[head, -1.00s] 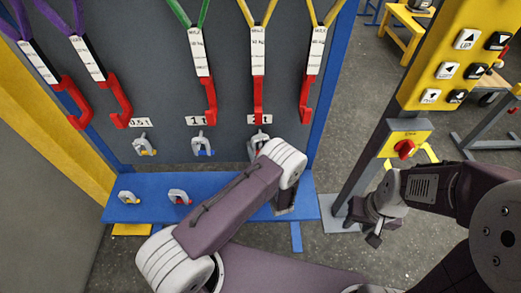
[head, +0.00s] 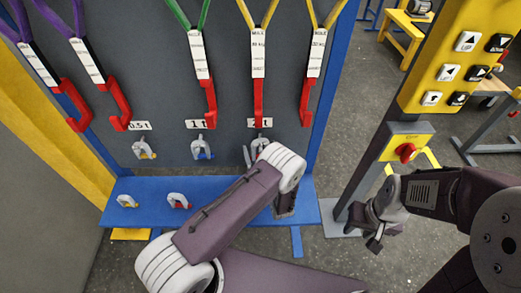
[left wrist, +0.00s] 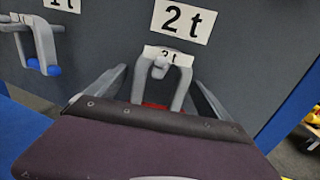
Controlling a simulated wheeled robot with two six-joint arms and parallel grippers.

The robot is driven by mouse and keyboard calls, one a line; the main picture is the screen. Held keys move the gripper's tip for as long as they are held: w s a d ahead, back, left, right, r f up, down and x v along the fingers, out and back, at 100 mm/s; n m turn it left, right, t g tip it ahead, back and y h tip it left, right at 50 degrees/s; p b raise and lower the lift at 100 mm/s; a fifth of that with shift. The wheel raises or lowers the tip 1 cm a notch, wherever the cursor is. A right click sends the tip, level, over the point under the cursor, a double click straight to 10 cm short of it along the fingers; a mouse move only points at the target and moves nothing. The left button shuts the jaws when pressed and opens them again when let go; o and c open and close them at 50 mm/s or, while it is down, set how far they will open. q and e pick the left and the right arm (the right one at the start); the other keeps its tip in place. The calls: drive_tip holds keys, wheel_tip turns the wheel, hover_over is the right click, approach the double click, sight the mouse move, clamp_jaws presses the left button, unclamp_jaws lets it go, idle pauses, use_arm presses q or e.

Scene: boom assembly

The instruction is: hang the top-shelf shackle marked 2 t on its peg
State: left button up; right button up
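The grey 2 t shackle (left wrist: 182,92) is at the peg (left wrist: 161,66) under the large "2 t" sign (left wrist: 183,18) in the left wrist view. In the head view, the shackle (head: 262,140) shows above my left wrist. My right gripper (head: 374,242) hangs away at right; its opening is unclear.
Shackles hang under the 0.5 t sign (head: 145,148) and the 1 t sign (head: 203,147). Two more shackles sit on the blue shelf (head: 150,213). Red-hooked slings (head: 258,95) hang above. A yellow control post (head: 406,142) stands at right, near my right arm.

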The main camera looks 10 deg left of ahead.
use_arm(q)
drive_tip(key=shift+f, duration=0.1)
drive_tip(key=v, duration=0.9)
